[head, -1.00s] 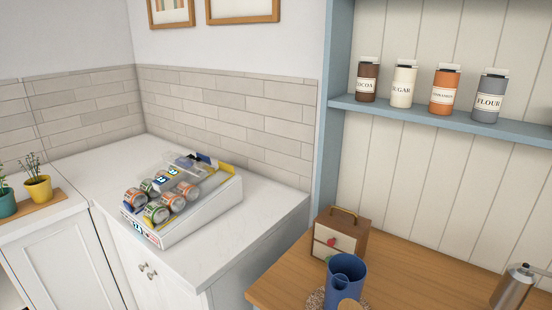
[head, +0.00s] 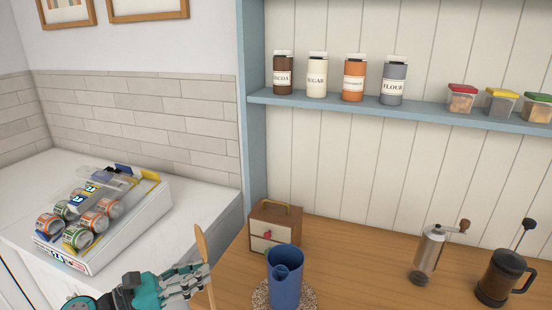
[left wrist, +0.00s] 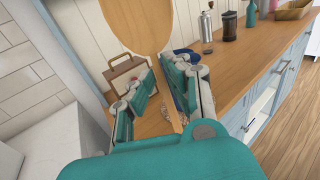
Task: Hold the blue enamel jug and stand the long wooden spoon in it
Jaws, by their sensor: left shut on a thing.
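The blue enamel jug (head: 285,278) stands upright on a round speckled mat (head: 258,297) on the wooden counter. My left gripper (head: 205,276) is shut on the long wooden spoon (head: 204,254), left of the jug and apart from it in the head view. The spoon is roughly upright and rises above the fingers; its lower end is out of frame. In the left wrist view the spoon's broad wooden end (left wrist: 133,22) is large at the top, beyond the fingers (left wrist: 160,105). A bit of blue shows behind the right finger, mostly hidden. My right gripper is not in view.
A small wooden box with a handle (head: 275,228) stands behind the jug. A coffee grinder (head: 428,256) and a French press (head: 502,280) stand to the right. Counter between jug and grinder is clear. A can rack (head: 105,222) sits on the white counter at left.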

